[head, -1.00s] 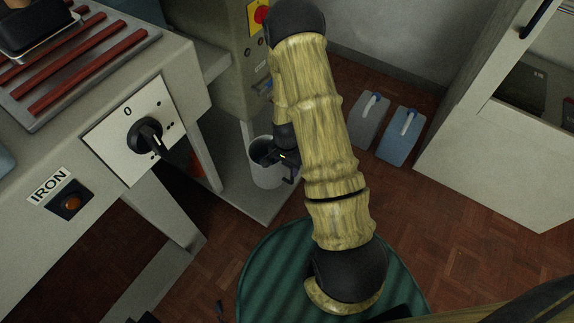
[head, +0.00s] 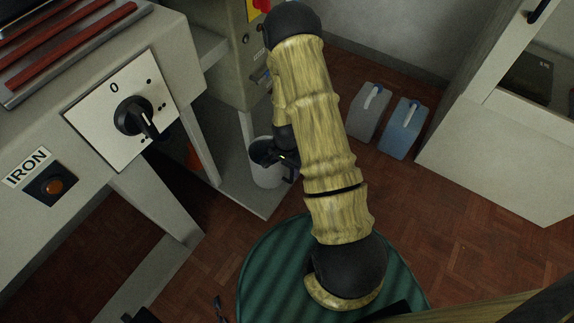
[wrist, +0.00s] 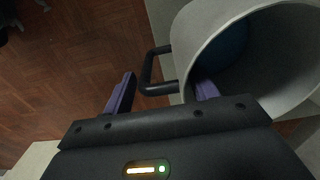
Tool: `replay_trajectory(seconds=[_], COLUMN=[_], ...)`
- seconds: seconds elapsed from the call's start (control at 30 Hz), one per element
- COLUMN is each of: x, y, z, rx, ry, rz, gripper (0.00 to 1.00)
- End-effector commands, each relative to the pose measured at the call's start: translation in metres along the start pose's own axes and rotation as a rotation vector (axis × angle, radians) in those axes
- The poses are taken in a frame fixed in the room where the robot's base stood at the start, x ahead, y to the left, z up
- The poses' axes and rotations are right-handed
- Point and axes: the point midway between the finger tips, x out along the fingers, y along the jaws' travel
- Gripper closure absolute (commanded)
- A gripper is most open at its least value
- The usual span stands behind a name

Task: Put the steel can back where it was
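The steel can (head: 262,176) is a grey, open-topped can with a black side handle. In the head view it is beside the pale machine leg, over the low base plate, partly behind my arm. In the wrist view the can (wrist: 186,52) is tilted at the upper right, with something dark blue inside. Its handle (wrist: 147,72) lies between the purple fingers of my gripper (wrist: 162,92). The fingers are wide apart, with a clear gap between left finger and handle. The right finger overlaps the can's mouth; I cannot tell if it is inside. In the head view my gripper (head: 284,160) is at the can.
A bench with a dial panel (head: 90,115) and an IRON switch (head: 50,187) stands on the left. A grey jug (head: 369,112) and a blue jug (head: 402,130) stand on the floor behind, near a pale cabinet (head: 500,165). The wooden floor (head: 480,240) is clear at right.

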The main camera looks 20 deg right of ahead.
Motion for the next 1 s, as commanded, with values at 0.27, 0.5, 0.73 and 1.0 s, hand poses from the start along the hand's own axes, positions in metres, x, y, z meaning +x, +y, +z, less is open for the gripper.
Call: replay_trajectory(seconds=[0.27, 0.5, 0.73, 1.0], x=[0.0, -0.013, -0.052, -0.102], y=[0.0, 0.0, 0.0, 0.0], z=[0.0, 0.0, 0.0, 0.0], rx=[0.0, 0.0, 0.001, 0.0], ry=[0.0, 0.001, 0.001, 0.002], rz=[0.0, -0.001, 0.0, -0.001], gripper=[0.31, 0.31, 0.31, 0.31])
